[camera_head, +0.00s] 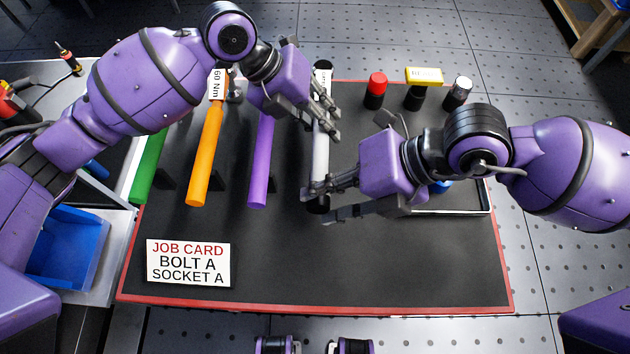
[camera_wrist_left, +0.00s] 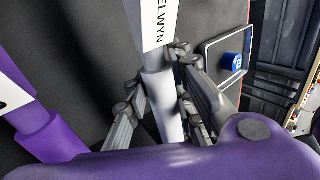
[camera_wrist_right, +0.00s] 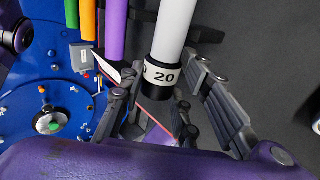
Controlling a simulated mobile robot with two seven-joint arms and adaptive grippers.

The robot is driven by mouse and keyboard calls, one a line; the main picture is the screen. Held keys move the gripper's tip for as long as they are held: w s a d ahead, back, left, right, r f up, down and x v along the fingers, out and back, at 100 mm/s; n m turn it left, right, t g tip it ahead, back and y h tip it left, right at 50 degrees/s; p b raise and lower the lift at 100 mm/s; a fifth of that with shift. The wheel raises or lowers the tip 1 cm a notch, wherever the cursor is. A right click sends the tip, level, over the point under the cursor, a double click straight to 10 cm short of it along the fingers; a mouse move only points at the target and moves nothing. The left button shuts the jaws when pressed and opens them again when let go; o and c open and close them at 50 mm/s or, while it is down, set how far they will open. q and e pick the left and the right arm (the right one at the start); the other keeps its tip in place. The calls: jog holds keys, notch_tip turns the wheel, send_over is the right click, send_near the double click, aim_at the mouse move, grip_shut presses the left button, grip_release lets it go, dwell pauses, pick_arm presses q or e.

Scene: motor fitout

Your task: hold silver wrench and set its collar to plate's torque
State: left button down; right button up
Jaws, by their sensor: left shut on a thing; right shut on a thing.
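The silver wrench (camera_head: 320,148) lies between the purple wrench and my right gripper, pointing away from me. My left gripper (camera_head: 318,116) is shut on its shaft, near the white head marked ELWYN (camera_wrist_left: 156,20). My right gripper (camera_head: 322,200) is shut on the wrench's near end, around the collar.
Purple (camera_head: 262,165), orange (camera_head: 205,150) and green (camera_head: 149,165) wrenches stand left of the silver one; the orange one's label reads 60 Nm. A job card (camera_head: 188,263) reads BOLT A, SOCKET A. Red-topped (camera_head: 376,88) and silver-topped (camera_head: 459,90) sockets stand back right.

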pick_arm(q)
jog(key=shift+w+r, duration=0.1)
pick_arm(e)
jog(key=y, duration=0.3)
jog(key=shift+s+d+f+y, duration=0.1)
jog(key=shift+d+f+y, duration=0.1)
jog(key=shift+f+y, duration=0.4)
jog(key=shift+y, duration=1.4)
jog(key=shift+d, duration=0.1)
jog(key=o, duration=1.2)
jog(key=shift+c, duration=0.2)
